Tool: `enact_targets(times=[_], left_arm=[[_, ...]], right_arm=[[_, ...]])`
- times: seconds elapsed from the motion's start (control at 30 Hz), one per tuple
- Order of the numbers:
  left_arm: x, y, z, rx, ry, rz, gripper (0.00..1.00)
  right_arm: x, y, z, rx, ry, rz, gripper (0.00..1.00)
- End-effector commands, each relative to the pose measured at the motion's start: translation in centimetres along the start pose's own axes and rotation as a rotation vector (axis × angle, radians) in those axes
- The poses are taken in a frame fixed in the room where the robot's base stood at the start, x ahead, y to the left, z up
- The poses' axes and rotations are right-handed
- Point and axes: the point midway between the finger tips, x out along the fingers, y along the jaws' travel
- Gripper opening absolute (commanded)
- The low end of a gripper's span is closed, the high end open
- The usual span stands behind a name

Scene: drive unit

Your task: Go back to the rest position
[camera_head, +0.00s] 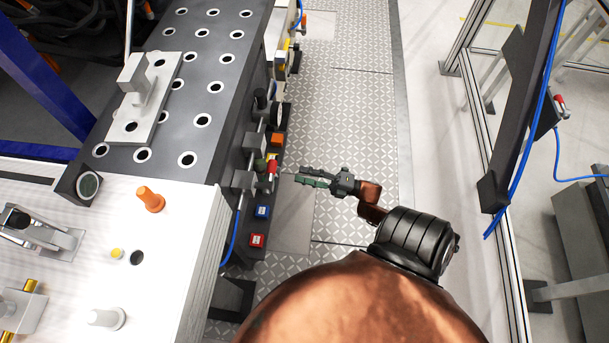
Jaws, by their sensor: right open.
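My right gripper (305,178) is in the middle of the head view, at the end of my copper-coloured right arm. It points left, toward the side of the dark drive unit (222,130). Its fingers are apart and nothing shows between them. The fingertips are close to a red-tipped part (272,167) on the unit's side; I cannot tell whether they touch it. My left gripper is not in view.
A white worktop (180,225) with an orange knob (151,199) fills the lower left. Blue (262,212) and red (257,240) blocks sit low on the unit's side. The patterned floor (350,110) is clear ahead. A framed fence (483,150) stands at right.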

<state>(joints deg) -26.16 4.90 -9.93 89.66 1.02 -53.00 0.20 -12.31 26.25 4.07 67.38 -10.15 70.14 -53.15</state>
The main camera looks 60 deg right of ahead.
Motion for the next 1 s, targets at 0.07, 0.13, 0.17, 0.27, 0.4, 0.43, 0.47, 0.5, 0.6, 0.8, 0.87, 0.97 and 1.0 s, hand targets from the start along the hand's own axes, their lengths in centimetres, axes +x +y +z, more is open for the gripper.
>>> enact_targets(times=[0.07, 0.13, 0.17, 0.27, 0.4, 0.43, 0.47, 0.5, 0.6, 0.8, 0.87, 0.97, 1.0], left_arm=[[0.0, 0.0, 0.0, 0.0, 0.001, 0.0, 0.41], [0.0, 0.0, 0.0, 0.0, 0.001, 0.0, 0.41], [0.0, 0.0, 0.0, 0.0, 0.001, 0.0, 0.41], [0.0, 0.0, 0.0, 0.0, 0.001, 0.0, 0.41], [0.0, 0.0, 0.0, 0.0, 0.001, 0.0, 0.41], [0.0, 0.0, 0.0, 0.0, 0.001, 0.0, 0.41], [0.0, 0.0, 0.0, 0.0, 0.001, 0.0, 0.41], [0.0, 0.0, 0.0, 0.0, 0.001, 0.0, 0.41], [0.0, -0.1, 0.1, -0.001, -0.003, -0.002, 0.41], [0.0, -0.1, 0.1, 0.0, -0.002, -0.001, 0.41], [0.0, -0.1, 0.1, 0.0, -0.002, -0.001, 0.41], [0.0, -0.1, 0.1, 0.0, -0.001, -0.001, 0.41], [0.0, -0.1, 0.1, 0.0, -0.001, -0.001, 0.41]], right_arm=[[0.0, 0.0, 0.0, 0.0, 0.0, 0.0, 0.41], [0.0, 0.0, 0.0, 0.0, 0.0, 0.0, 0.41], [0.0, 0.0, 0.0, 0.0, 0.0, 0.0, 0.41], [0.0, 0.0, 0.0, 0.0, 0.0, 0.0, 0.41], [0.0, 0.0, 0.0, 0.0, 0.0, 0.0, 0.41], [0.0, 0.0, 0.0, 0.0, 0.0, 0.0, 0.41], [0.0, 0.0, 0.0, 0.0, 0.0, 0.0, 0.41], [0.0, 0.0, 0.0, 0.0, 0.0, 0.0, 0.41], [0.0, -0.3, 0.0, 0.009, -0.008, -0.008, 0.41], [-0.7, -5.7, 0.5, 0.169, -0.164, -0.157, 0.41], [-1.5, -8.5, 0.5, 0.258, -0.253, -0.233, 0.41], [-3.7, -13.6, 0.1, 0.417, -0.416, -0.365, 0.41], [-4.8, -15.5, -0.3, 0.479, -0.484, -0.416, 0.41]])
